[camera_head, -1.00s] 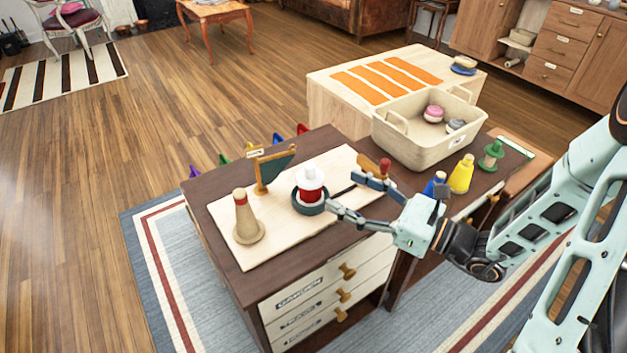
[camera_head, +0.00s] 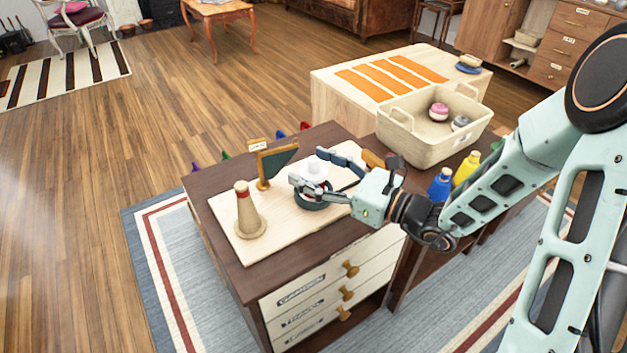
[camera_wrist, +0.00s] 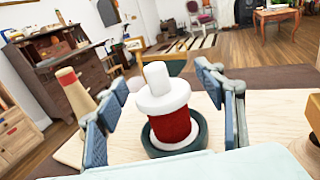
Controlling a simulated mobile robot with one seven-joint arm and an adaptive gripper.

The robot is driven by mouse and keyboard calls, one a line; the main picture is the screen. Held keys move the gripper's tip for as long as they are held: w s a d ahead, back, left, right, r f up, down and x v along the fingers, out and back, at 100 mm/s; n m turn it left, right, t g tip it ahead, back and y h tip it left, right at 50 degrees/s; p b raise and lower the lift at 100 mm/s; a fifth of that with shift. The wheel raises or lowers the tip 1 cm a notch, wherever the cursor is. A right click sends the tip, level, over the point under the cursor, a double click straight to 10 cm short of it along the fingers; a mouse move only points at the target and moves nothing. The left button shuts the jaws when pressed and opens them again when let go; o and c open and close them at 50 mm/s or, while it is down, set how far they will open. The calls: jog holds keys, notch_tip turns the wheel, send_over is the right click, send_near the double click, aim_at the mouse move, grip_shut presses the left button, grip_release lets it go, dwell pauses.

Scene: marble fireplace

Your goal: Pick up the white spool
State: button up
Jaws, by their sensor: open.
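The white spool (camera_wrist: 163,97) has a red wound middle and stands upright in a dark green round dish (camera_wrist: 196,142) on a pale board. In the head view the spool (camera_head: 314,170) shows mostly its white top, with my gripper partly covering it. My gripper (camera_head: 308,168) is open, with one finger on the near side of the spool and the other on the far side. In the wrist view my gripper's (camera_wrist: 163,95) fingers stand left and right of the spool, with gaps on both sides.
A wooden cone (camera_head: 247,212) with a red band stands left on the board (camera_head: 285,232). A cream basket (camera_head: 430,150) holds pink and grey spools at the right. Blue (camera_head: 440,184) and yellow (camera_head: 466,168) items stand near my arm.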

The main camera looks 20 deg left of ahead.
jog(key=c, duration=1.3)
